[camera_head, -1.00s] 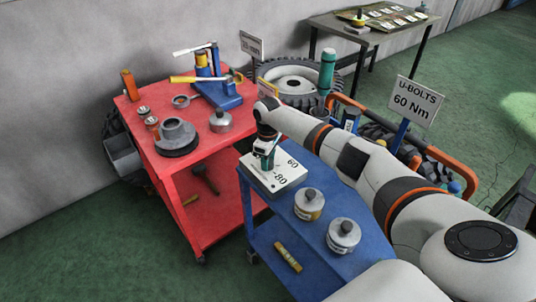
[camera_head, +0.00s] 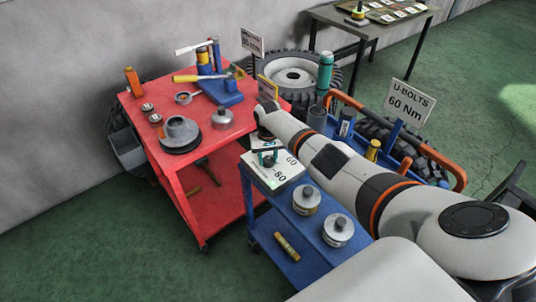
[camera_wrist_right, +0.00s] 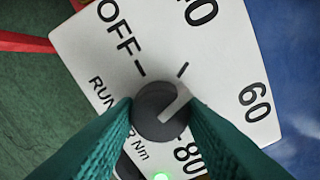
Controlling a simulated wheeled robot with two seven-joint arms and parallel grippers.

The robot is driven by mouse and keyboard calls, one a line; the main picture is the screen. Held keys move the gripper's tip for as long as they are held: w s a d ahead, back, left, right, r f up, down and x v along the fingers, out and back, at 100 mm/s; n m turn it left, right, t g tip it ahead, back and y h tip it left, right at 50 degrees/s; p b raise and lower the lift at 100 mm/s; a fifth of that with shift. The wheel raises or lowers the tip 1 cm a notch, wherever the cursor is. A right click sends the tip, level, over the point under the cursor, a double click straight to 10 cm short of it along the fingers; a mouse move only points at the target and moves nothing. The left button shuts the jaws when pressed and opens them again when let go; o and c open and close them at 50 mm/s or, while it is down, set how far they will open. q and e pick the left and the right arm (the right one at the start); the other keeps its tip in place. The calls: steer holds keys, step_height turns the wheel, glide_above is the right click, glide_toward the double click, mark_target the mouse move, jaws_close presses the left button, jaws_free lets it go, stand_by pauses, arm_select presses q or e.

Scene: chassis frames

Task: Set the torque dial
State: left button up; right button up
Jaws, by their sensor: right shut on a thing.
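The torque dial is a dark round knob (camera_wrist_right: 160,108) on a white panel marked OFF, 40, 60 and 80. Its light pointer bar slants up and right in the right wrist view, between the 40 and 60 marks. My right gripper (camera_head: 268,157) is over the white panel box (camera_head: 285,176) on the blue cart. Its teal fingers (camera_wrist_right: 160,118) are shut on the knob from both sides and hide part of the panel. A green light (camera_wrist_right: 162,177) glows by the 80 mark. My left gripper is out of view.
A sign (camera_head: 409,104) reads "U-BOLTS 60 Nm". A red cart (camera_head: 187,190) with tools and parts stands to the left. Green floor is clear at lower left.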

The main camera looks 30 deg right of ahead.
mark_target(268, 158)
steer(key=m+p, duration=0.1)
steer(key=m, duration=0.3)
steer(key=shift+r+m, duration=0.15)
steer(key=shift+m, duration=0.15)
steer(key=shift+w+m+p, duration=0.1)
steer(key=shift+m+p, duration=0.4)
steer(key=shift+m, duration=1.8)
steer(key=o, duration=1)
steer(key=shift+r, duration=0.25)
step_height(268, 158, up, 4)
steer(key=shift+f+p, duration=0.1)
steer(key=shift+p, duration=1.1)
step_height(268, 158, up, 8)
steer(key=shift+f, duration=0.2)
